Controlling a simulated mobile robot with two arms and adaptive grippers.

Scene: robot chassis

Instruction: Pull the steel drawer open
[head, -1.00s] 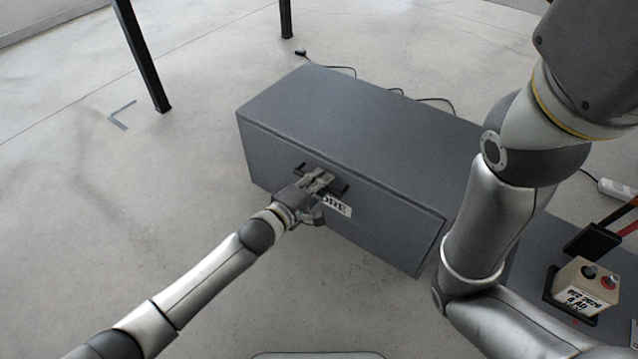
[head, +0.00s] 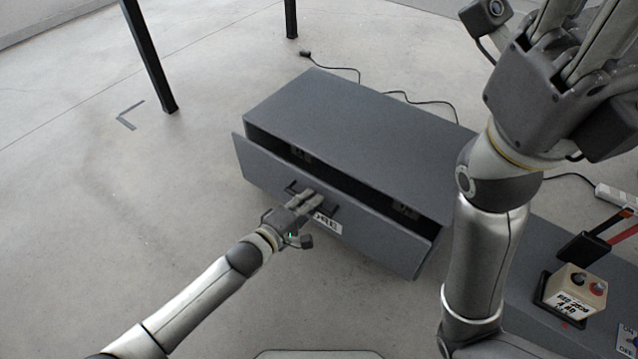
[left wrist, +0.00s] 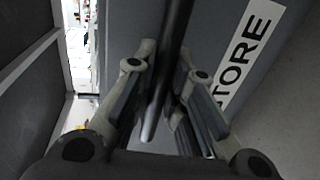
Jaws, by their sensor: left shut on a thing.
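The grey steel drawer (head: 375,235) is in the middle of the head view, its front panel standing a little out from the cabinet (head: 355,120) with a dark gap along the top. A dark bar handle (head: 328,206) sits on its front, above a white label that reads STORE in the left wrist view (left wrist: 245,55). My left gripper (head: 308,200) is shut on the handle; in the left wrist view its fingers (left wrist: 160,95) lie on both sides of the dark bar. My right gripper (head: 600,50) is raised at the upper right, partly cut off, its fingertips out of frame.
A beige control box (head: 575,292) with knobs stands at the lower right, beside a dark holder with a red-and-black handle (head: 610,235). Black table legs (head: 150,55) stand behind. Cables lie behind the cabinet. The floor in front and to the left is clear.

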